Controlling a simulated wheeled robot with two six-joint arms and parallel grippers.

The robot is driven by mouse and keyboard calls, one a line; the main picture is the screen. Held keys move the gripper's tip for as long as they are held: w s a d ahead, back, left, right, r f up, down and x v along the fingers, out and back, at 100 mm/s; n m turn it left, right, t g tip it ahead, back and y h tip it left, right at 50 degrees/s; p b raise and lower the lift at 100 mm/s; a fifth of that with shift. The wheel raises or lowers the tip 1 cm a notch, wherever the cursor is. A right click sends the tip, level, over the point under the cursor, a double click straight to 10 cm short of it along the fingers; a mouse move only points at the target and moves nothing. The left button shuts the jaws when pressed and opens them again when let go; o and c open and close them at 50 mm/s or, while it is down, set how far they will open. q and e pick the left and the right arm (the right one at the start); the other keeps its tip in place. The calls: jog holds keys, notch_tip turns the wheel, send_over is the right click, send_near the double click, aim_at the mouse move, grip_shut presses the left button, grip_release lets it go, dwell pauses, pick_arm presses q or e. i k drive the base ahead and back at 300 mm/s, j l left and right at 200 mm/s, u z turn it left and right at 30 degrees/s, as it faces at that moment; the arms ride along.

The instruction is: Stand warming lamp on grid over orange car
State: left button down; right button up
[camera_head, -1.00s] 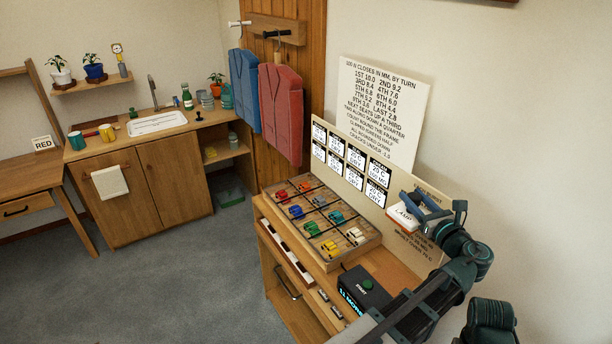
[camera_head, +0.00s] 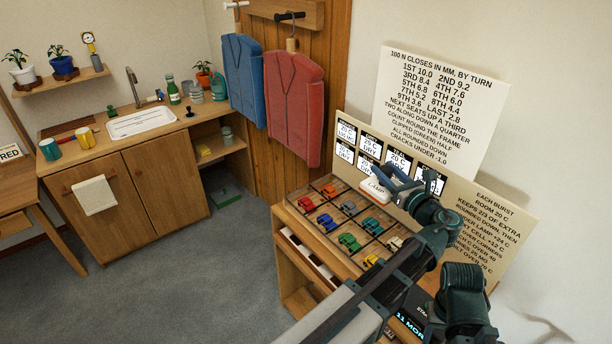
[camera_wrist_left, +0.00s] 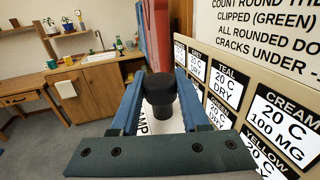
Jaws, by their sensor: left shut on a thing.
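The warming lamp (camera_head: 374,189), a white block lettered LAMP with a black knob (camera_wrist_left: 160,88) on top, is held by my left gripper (camera_head: 396,180). In the left wrist view the gripper's blue fingers (camera_wrist_left: 160,100) are shut on the knob. The lamp is in the air, in front of the card board. The wooden grid tray (camera_head: 366,257) holds toy cars in cells. Two reddish cars sit at its far end; the one nearer the board (camera_head: 329,190) looks more orange, the other (camera_head: 305,204) redder. My right gripper is not in view.
Blue (camera_head: 325,222), green (camera_head: 349,243), yellow (camera_head: 373,262) and cream (camera_head: 394,244) cars fill other cells. The card board (camera_head: 460,195) stands upright behind the tray. Blue (camera_head: 242,80) and red (camera_head: 293,105) garments hang beyond. The floor on the left (camera_head: 200,270) is clear.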

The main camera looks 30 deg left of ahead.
aim_at(330, 186)
jog(key=i+j, duration=0.1)
jog(key=j, duration=2.25)
jog(key=j+z, duration=0.25)
jog(key=j, duration=0.45)
jog(key=z, duration=1.4)
jog(key=j, duration=0.4)
jog(key=i+j, duration=0.1)
jog(key=j, duration=0.3)
jog(key=i+z, duration=0.05)
